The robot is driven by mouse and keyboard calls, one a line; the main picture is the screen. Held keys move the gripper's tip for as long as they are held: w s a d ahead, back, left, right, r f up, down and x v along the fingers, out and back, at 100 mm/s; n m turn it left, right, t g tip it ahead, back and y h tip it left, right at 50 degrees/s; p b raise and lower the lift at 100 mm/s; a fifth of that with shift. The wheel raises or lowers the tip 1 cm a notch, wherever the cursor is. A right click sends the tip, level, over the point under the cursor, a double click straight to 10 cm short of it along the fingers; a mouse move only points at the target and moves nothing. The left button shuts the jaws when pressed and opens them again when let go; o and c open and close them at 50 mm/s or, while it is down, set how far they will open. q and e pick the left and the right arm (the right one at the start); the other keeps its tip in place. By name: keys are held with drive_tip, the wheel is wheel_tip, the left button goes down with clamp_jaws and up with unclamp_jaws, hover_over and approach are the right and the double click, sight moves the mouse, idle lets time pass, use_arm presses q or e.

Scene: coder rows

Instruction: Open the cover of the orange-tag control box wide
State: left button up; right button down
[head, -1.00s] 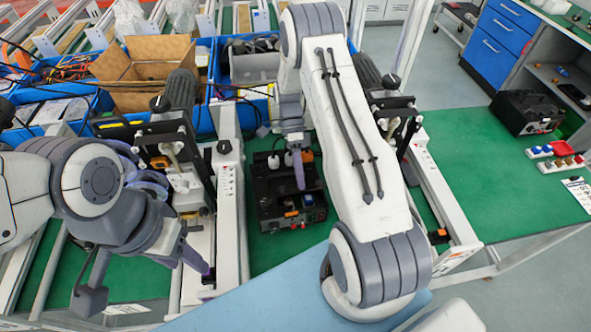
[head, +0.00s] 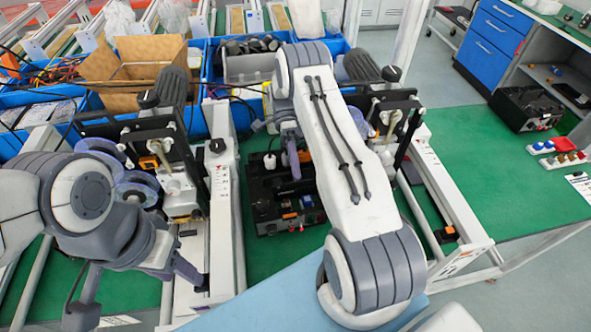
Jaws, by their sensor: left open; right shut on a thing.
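The black control box (head: 268,227) stands on the green bench between two white rails in the head view. A small orange tag (head: 289,215) shows on its near side, beside a blue part. My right gripper (head: 293,166) reaches down over the box from behind my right arm. It is shut on what looks like the box's dark cover (head: 268,186); the contact is mostly hidden, and I cannot tell how far the cover is raised. My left gripper (head: 136,291) is open and empty, left of the box, over the left rail.
Blue bins (head: 205,70) and an open cardboard box (head: 140,70) stand behind. Rail-mounted machines (head: 170,150) flank the control box. Another black box (head: 525,108) and small coloured switches (head: 556,155) sit at right, where the green bench is mostly clear.

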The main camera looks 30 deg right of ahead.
drive_tip(key=shift+d, duration=0.1)
drive_tip(key=c, duration=0.8)
unclamp_jaws()
drive_tip(key=shift+f, duration=0.1)
